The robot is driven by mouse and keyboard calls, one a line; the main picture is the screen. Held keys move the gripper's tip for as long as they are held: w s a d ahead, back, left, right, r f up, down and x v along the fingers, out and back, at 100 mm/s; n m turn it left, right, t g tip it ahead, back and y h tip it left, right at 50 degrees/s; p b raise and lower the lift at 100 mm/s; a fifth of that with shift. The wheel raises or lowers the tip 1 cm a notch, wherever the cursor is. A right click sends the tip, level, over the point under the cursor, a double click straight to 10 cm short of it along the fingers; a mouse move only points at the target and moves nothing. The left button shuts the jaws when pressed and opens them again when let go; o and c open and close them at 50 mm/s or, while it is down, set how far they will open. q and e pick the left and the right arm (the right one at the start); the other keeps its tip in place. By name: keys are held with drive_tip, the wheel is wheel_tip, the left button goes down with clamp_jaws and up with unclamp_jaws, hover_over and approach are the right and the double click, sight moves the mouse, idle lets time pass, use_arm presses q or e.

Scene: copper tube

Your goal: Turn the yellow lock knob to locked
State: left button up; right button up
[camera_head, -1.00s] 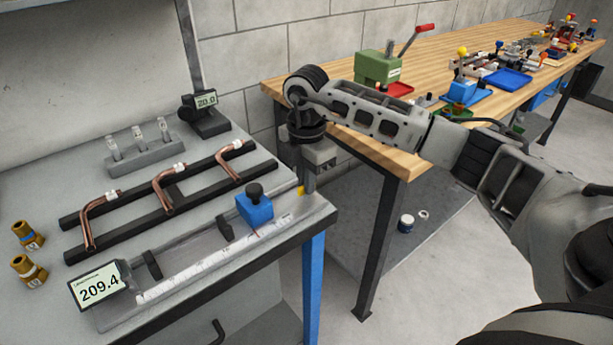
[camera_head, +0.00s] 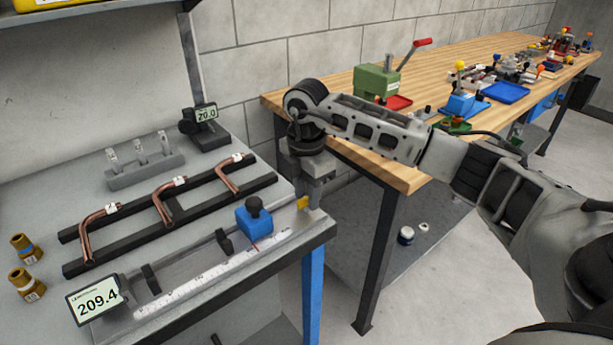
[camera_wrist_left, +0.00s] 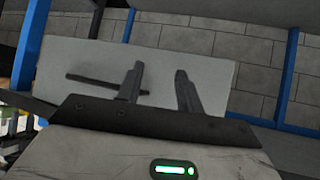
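A small yellow part (camera_head: 302,203), which may be the lock knob, shows at the right end of the measuring fixture (camera_head: 190,290) on the grey bench. Its shape and setting are too small to tell. My right gripper (camera_head: 314,190) points down just beside it, at the bench's right corner. Its fingers are largely hidden, so I cannot tell whether they touch the yellow part or are open. A blue slider (camera_head: 254,222) with a black knob sits on the fixture. My left gripper (camera_wrist_left: 158,85) shows in the left wrist view with its fingers apart and nothing between them.
A display (camera_head: 95,300) reads 209.4. Bent copper tubes (camera_head: 165,200) lie on a black rack, with brass fittings (camera_head: 25,265) at the left. A wooden bench (camera_head: 400,175) with a green press (camera_head: 376,82) stands behind my right arm. Grey floor shows between the benches.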

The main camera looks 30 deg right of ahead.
wheel_tip(320, 180, up, 16)
idle(0.5)
idle(0.3)
